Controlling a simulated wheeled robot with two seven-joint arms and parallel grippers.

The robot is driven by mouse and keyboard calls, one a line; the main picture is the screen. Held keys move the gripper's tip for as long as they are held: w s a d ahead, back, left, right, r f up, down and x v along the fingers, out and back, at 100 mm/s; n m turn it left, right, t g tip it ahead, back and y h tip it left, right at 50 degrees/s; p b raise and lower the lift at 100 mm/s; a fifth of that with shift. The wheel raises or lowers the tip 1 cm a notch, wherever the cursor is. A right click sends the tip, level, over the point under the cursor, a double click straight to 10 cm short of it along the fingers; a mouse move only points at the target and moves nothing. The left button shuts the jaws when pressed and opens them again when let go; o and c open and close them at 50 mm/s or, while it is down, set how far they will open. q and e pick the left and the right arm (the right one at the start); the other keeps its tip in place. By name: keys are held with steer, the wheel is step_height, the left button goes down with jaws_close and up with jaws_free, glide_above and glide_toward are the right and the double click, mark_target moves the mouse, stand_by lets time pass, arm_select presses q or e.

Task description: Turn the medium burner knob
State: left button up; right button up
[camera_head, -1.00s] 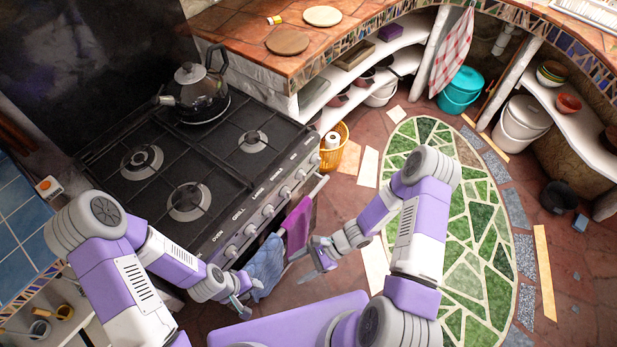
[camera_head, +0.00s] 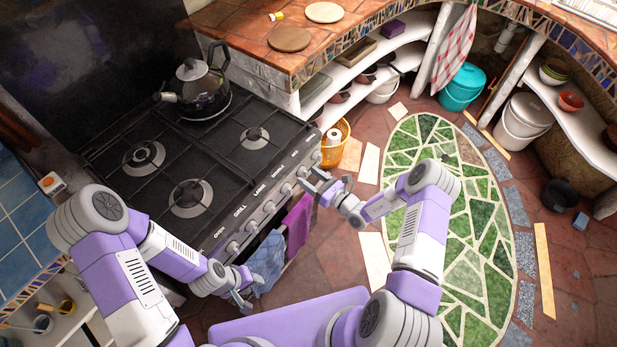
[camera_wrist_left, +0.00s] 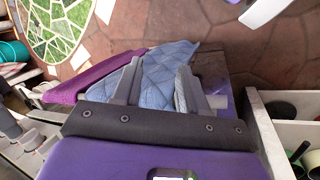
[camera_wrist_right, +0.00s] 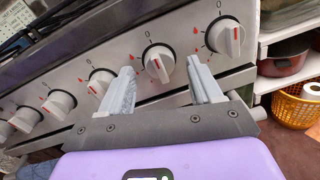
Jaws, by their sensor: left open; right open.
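The stove's front panel (camera_head: 262,222) carries a row of white knobs. My right gripper (camera_head: 314,186) is open in front of the panel's right part. In the right wrist view, one knob (camera_wrist_right: 158,63), second from the row's right end, shows between and beyond the fingertips (camera_wrist_right: 164,74); I cannot tell if they touch it. The end knob (camera_wrist_right: 225,37) is to its right, another knob (camera_wrist_right: 103,83) to its left. My left gripper (camera_head: 244,292) is open and low, near a blue towel (camera_wrist_left: 155,75).
A kettle (camera_head: 200,88) stands on the stove's back burner. A purple towel (camera_head: 298,222) hangs beside the blue one at the oven front. A yellow basket (camera_head: 335,148) stands on the floor at the stove's right end. Open floor lies to the right.

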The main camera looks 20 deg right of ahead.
steer(key=shift+w+a, duration=0.35)
steer(key=shift+w, duration=0.15)
steer(key=c, duration=1)
steer(key=shift+c, duration=0.2)
steer(key=shift+n, duration=0.4)
steer(key=n+y+p, duration=0.1)
steer(key=n, duration=1)
steer(key=shift+f, duration=0.1)
steer(key=shift+n, duration=0.3)
